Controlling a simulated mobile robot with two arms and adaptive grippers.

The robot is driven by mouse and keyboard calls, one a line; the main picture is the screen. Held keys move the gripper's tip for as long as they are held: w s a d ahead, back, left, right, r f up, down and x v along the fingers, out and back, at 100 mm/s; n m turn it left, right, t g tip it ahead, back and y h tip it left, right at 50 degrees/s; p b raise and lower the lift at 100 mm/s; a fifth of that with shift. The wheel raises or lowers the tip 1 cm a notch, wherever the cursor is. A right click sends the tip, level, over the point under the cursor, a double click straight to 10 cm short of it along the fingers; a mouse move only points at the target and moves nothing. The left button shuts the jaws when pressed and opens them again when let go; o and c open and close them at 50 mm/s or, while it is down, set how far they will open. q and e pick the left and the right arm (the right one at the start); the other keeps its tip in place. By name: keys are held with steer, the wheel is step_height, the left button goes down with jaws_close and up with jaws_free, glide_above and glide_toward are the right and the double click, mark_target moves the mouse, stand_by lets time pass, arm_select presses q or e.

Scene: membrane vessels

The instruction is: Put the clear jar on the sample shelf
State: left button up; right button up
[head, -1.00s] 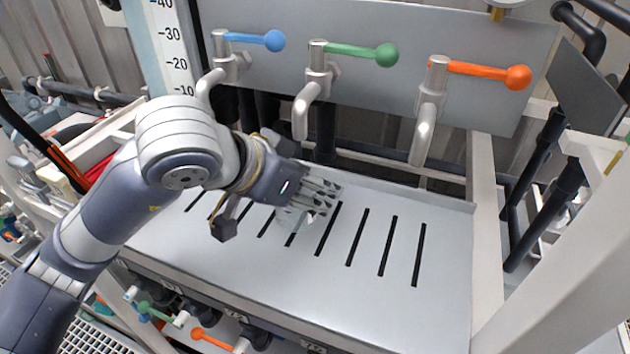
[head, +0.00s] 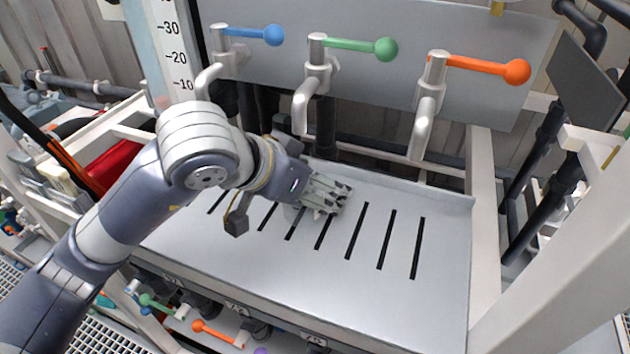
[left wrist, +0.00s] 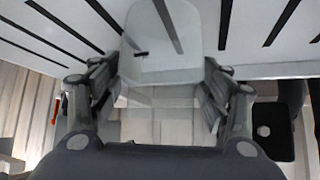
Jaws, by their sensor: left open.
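The clear jar (left wrist: 165,62) shows in the left wrist view as a pale, see-through shape between and beyond the fingers. In the head view it is only faint, under and beside my left gripper, and mostly hidden. A slotted light-grey metal shelf (head: 330,290) spreads below the taps. My left gripper (head: 338,195) is over its middle, with its fingers pointing right; in the left wrist view the open fingers (left wrist: 158,88) stand well apart on either side. Whether they touch the jar I cannot tell. My right gripper is not in view.
Metal taps with a blue handle (head: 273,36), a green handle (head: 385,48) and an orange handle (head: 516,72) hang over the back of the shelf. The shelf's right part is clear. A white post (head: 482,225) stands at its right end.

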arm_select(q)
steer(key=shift+r, duration=0.15)
steer(key=shift+s+a+r, duration=0.15)
steer(key=shift+a+r, duration=0.1)
steer(key=b+v, duration=0.2)
steer(key=v, duration=0.9)
steer(key=shift+s, duration=0.15)
steer(key=shift+r, duration=0.2)
